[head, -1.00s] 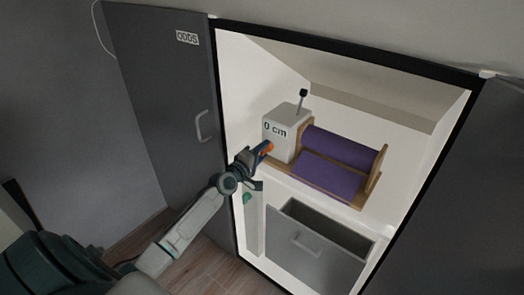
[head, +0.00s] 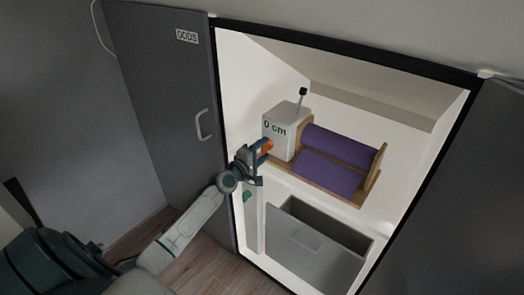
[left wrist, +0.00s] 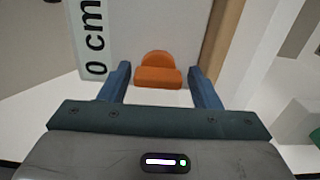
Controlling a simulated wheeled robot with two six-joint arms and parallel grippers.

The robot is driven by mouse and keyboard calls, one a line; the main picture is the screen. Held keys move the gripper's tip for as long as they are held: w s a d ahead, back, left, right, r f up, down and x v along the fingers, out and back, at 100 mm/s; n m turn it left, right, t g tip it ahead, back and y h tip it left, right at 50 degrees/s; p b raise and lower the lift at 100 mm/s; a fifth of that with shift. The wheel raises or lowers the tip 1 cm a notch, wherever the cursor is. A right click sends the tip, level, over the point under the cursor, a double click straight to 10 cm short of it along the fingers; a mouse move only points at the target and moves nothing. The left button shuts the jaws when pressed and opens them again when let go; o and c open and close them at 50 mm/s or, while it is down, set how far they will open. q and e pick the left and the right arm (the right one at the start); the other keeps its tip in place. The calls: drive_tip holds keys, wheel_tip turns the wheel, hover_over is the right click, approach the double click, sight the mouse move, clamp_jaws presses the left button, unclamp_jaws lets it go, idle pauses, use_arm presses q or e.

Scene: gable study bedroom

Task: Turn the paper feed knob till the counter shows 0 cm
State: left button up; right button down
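The paper feed unit is a white box (head: 279,139) with a counter reading "0 cm" (head: 275,126) and a wooden frame with a purple paper roll (head: 338,147). The counter shows turned sideways in the left wrist view (left wrist: 96,40). The orange knob (head: 267,146) sticks out of the box's front. In the left wrist view the knob (left wrist: 158,72) lies ahead of and between my left fingertips, with clear gaps on both sides. My left gripper (head: 258,158) is open and empty, just in front of the knob. My right gripper is out of view.
The unit stands in a white cupboard with an open grey door (head: 165,100) at left and another grey door (head: 465,190) at right. Below is a pulled-out grey drawer (head: 312,250). A small green thing (head: 247,197) is beneath the gripper. A black-tipped lever (head: 303,92) rises from the box.

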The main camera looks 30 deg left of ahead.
use_arm(q)
drive_tip(key=shift+o, duration=0.7)
drive_tip(key=shift+s, duration=0.15)
drive_tip(key=shift+s, duration=0.3)
drive_tip(key=s+p, duration=0.2)
drive_tip(key=s, duration=0.8)
drive_tip(key=shift+a, duration=0.45)
